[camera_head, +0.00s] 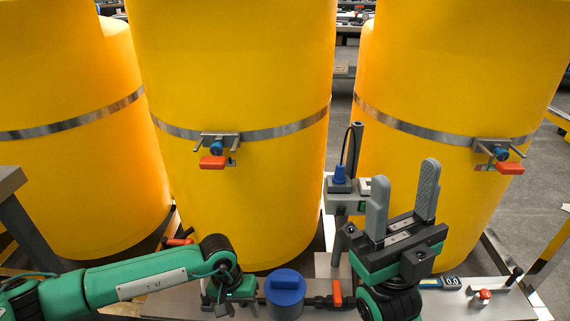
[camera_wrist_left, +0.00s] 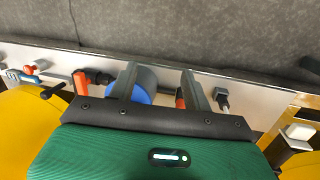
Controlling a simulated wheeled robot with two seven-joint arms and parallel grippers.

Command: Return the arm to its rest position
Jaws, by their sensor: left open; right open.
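My left arm (camera_head: 140,283) reaches in from the left in the head view, its green wrist low in front of the middle yellow tank. Its fingers are hard to make out there. In the left wrist view my left gripper (camera_wrist_left: 158,78) is open, two grey fingers apart with nothing held between them. A blue round cap (camera_head: 285,287) stands just right of that wrist; it also shows behind the fingers in the left wrist view (camera_wrist_left: 146,84). My right gripper (camera_head: 404,182) is open and empty, fingers pointing up, in front of the right tank.
Yellow tanks (camera_head: 235,80) with steel bands and red-handled valves (camera_head: 213,162) stand behind. An orange-red handle (camera_head: 337,293) sits right of the blue cap. A post with a blue-topped device (camera_head: 339,181) rises behind my right gripper. A digital display (camera_head: 452,282) and red button (camera_head: 484,295) lie right.

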